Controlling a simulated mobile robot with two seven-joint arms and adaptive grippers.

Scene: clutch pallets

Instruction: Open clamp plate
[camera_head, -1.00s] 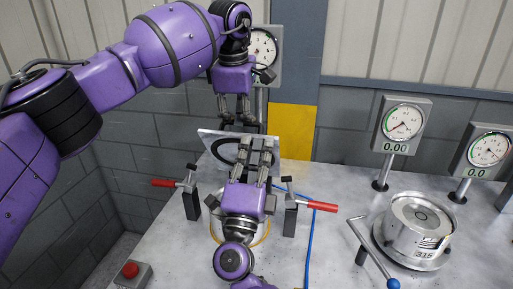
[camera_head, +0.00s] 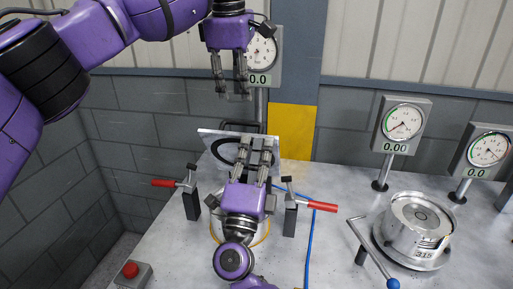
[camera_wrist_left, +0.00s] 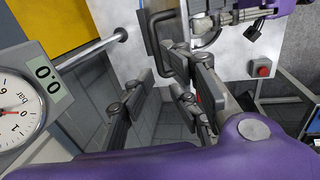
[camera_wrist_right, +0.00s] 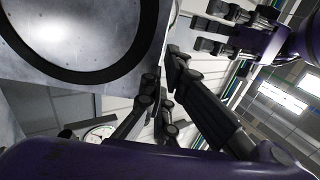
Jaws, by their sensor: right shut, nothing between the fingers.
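The clamp plate (camera_head: 207,140), a pale plate with a black ring on its face, stands raised and tilted at the back of the table. It also shows close up in the right wrist view (camera_wrist_right: 20,75). A dark handle is at its far edge (camera_head: 240,126), and it shows in the left wrist view (camera_wrist_left: 152,45). My left gripper (camera_head: 232,92) is open and empty, above and behind the plate, apart from it. My right gripper (camera_head: 259,145) is shut and empty in front of the plate's face; whether it touches the plate is unclear. It hides part of the ring.
Toggle clamps with red handles stand left (camera_head: 190,190) and right (camera_head: 291,210) of my right gripper. A metal cylinder (camera_head: 415,228) with a blue-knobbed lever (camera_head: 374,255) stands at right. Gauges (camera_head: 402,125) stand behind it. A red button box (camera_head: 132,275) is front left.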

